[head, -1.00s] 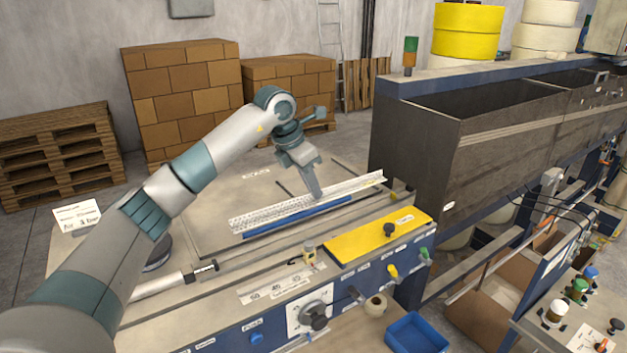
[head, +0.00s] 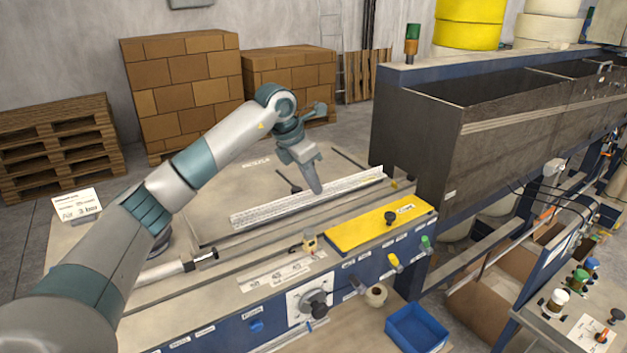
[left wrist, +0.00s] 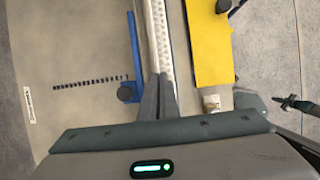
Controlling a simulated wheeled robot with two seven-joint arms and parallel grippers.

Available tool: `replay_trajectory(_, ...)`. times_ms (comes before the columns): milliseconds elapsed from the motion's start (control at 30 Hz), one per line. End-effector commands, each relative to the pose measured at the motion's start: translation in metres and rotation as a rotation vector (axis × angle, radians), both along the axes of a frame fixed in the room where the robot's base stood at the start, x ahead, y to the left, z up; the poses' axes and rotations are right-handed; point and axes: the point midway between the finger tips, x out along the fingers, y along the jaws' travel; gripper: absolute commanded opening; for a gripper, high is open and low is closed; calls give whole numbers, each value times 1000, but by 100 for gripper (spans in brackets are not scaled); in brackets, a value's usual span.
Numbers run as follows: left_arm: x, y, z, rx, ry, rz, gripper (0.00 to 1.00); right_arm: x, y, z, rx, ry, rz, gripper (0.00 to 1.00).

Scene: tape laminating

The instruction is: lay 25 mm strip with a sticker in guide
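A long white perforated strip (head: 265,212) lies lengthwise on the machine bed, behind the yellow plate (head: 375,228). It also shows in the left wrist view (left wrist: 158,35), running between a blue guide bar (left wrist: 136,45) on its left and the yellow plate on its right. My left gripper (head: 317,190) points down at the strip, right of its middle in the head view. In the left wrist view its fingers (left wrist: 157,82) are closed around the strip. The blue bar is hidden behind the strip in the head view. I cannot make out a sticker. My right gripper is in neither view.
A small bottle-like item (head: 310,240) stands left of the yellow plate. The front panel (head: 255,325) carries knobs and levers. A blue bin (head: 417,328) sits at the front right. A tall dark metal trough (head: 425,135) stands right of the bed.

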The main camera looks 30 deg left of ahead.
Motion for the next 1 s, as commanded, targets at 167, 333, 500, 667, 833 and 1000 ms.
replay_trajectory(167,0,0,-17,0,0,0,0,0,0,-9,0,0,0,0)
replay_trajectory(333,0,0,-32,0,0,0,0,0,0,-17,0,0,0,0)
replay_trajectory(500,0,0,-42,0,-1,0,0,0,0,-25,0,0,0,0)
replay_trajectory(667,0,0,-48,0,-1,0,0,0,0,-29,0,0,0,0)
replay_trajectory(833,0,0,-49,0,-1,0,0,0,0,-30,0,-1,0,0)
replay_trajectory(1000,0,0,-49,-1,-1,0,0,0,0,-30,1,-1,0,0)
